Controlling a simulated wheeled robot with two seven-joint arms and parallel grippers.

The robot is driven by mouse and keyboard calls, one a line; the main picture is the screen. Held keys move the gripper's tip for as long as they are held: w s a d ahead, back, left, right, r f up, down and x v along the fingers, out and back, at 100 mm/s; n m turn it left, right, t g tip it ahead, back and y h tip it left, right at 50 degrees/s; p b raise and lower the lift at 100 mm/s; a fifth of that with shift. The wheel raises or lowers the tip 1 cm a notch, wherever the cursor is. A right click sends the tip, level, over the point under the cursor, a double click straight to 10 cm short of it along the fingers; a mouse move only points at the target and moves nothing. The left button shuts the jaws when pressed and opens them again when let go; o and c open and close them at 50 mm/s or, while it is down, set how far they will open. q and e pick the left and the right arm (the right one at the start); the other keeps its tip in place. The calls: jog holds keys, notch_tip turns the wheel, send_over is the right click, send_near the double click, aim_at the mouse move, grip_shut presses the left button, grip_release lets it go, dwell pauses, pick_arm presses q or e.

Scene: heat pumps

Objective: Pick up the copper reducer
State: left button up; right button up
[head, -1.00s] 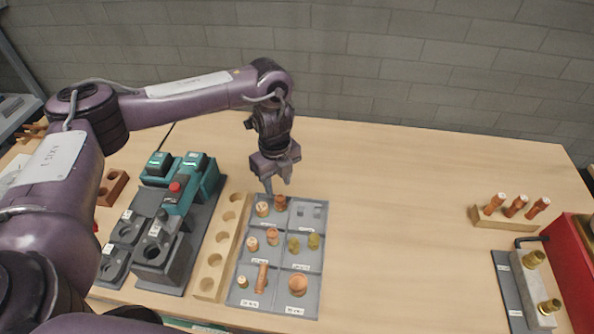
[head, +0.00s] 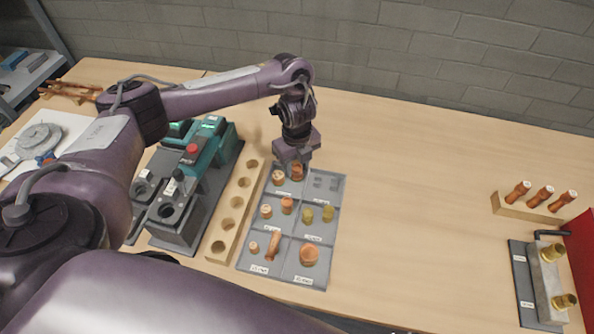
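A grey divided tray (head: 325,208) on the table holds several copper and brass fittings, with labels too small to read. Two copper fittings stand in its far left compartment: one on the left (head: 279,177) and a taller one (head: 297,173) on the right. I cannot tell for sure which fitting is the copper reducer. My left gripper (head: 294,166) points down over this far compartment, right at the taller fitting, with its fingers apart. The fingers partly overlap that fitting, and I see no clear grip on it. My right gripper is not in view.
A wooden block with holes (head: 231,222) lies left of the tray, beside a teal and grey machine (head: 206,150). At right stand a wooden rack (head: 520,208) with three copper pieces and a block with brass fittings (head: 548,280). The table between is clear.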

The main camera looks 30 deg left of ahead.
aim_at(297, 167)
pick_arm(q)
jog(key=shift+c, duration=0.4)
jog(key=c, duration=0.7)
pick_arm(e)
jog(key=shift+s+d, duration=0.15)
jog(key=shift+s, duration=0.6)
pick_arm(q)
jog(key=shift+r, duration=0.1)
